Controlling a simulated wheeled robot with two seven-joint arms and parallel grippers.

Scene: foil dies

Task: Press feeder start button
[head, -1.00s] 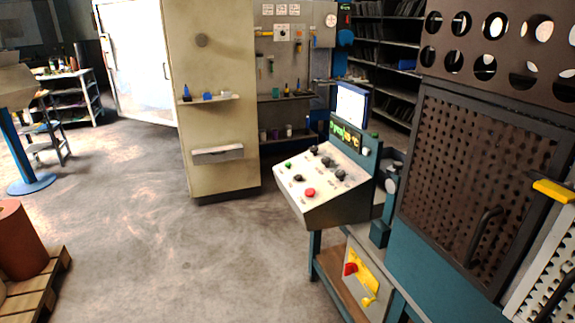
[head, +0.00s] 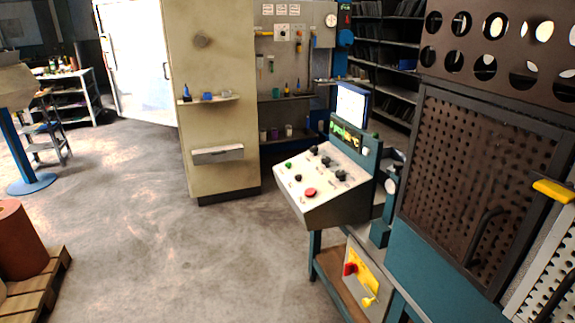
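A slanted control console (head: 322,190) stands right of centre on a teal frame. Its white panel carries a green button (head: 288,165) at the upper left, a large red button (head: 310,192) near the lower edge, and several black knobs (head: 326,162). A small light button (head: 333,182) sits right of the red one. Labels are too small to read, so I cannot tell which is the feeder start button. A lit monitor (head: 351,104) stands behind the panel. Neither of my grippers is in view.
A brown perforated machine guard (head: 478,170) stands close on the right. A beige cabinet (head: 213,110) stands behind. A pallet (head: 42,285) with a reddish-brown roll (head: 20,243) is at lower left. The grey floor (head: 160,240) between is clear.

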